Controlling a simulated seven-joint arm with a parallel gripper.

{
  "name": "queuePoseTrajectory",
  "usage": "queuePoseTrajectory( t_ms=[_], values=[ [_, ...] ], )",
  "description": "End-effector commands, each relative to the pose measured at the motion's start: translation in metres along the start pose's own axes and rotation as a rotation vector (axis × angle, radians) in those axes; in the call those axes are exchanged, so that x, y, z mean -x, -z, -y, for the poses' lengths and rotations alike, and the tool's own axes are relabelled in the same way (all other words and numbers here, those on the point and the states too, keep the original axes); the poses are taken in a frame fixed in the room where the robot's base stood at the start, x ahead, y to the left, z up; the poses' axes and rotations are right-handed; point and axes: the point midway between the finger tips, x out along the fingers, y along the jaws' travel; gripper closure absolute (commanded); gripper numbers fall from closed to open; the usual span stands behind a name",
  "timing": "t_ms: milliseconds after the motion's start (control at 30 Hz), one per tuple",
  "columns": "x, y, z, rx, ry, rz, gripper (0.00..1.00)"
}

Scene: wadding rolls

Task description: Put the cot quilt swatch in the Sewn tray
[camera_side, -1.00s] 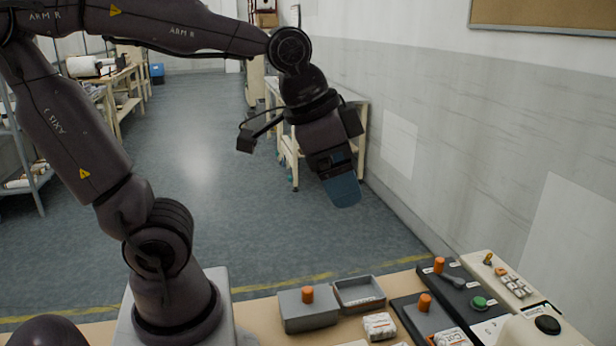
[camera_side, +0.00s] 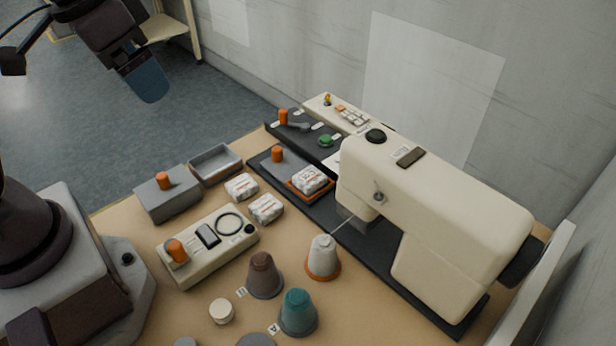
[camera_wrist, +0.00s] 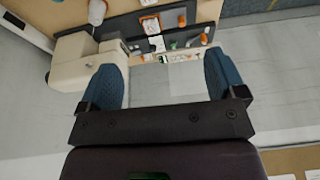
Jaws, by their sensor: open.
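My gripper (camera_side: 150,84) is open and empty, high at the upper left of the side view, well away from the bench. Its two blue fingers stand wide apart in the wrist view (camera_wrist: 165,78). A white printed packet (camera_side: 310,180) lies on an orange base on the sewing machine's dark plate; it also shows in the wrist view (camera_wrist: 150,25). Two similar packets, one nearer the trays (camera_side: 241,187) and one beside it (camera_side: 265,209), lie on the bench. Their print is too small to read now. An open grey tray (camera_side: 232,171) stands behind them; its label is unreadable.
A cream sewing machine (camera_side: 440,195) fills the right. A grey box with an orange knob (camera_side: 168,196) stands left of the tray. A cream control box (camera_side: 205,247), a brown cone (camera_side: 263,274), a white cone (camera_side: 323,256) and a teal cone (camera_side: 298,311) occupy the front.

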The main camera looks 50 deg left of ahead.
Motion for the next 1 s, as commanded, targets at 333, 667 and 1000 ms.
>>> queuePoseTrajectory(
  t_ms=[333,667,1000],
  values=[
    [-0.089,0.078,-0.019,-0.381,-0.036,0.257,0.11],
    [-0.202,0.131,-0.046,-0.947,-0.185,0.347,0.11],
    [-0.229,0.176,-0.056,-1.458,-0.237,0.239,0.11]
  ],
)
